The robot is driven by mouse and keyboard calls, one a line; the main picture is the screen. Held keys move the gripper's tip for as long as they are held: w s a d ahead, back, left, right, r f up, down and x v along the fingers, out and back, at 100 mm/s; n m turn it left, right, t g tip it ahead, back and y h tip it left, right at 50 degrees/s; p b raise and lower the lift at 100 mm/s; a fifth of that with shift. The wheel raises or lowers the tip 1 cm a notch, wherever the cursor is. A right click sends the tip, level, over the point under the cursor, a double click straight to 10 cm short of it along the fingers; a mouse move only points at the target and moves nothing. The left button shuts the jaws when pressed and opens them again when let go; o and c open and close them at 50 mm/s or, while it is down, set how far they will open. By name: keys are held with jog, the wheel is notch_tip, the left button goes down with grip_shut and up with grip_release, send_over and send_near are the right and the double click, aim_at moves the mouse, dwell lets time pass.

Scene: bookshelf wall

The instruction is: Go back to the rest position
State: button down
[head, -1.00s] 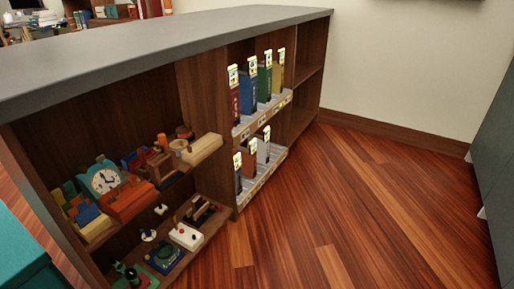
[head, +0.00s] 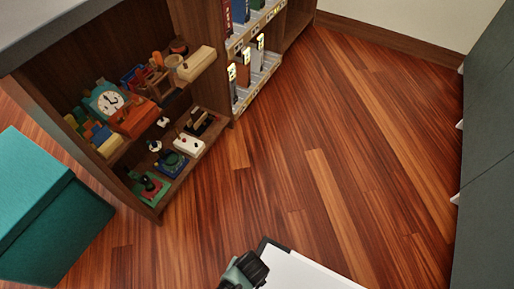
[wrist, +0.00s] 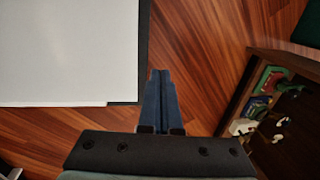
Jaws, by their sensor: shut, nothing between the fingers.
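My gripper (wrist: 160,85) shows in the wrist view with its two blue-grey fingers together and nothing between them. It points down over the wooden floor, apart from the shelf. In the head view only a dark part of my arm shows at the bottom edge; the fingertips cannot be made out there.
A low bookshelf (head: 142,193) holds toys, a clock (head: 108,101) and books at the upper left; its edge shows at right in the wrist view (wrist: 234,108). A teal box (head: 60,225) stands at left, grey cabinets (head: 490,140) at right.

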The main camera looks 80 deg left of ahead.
jog(key=shift+r, duration=0.15)
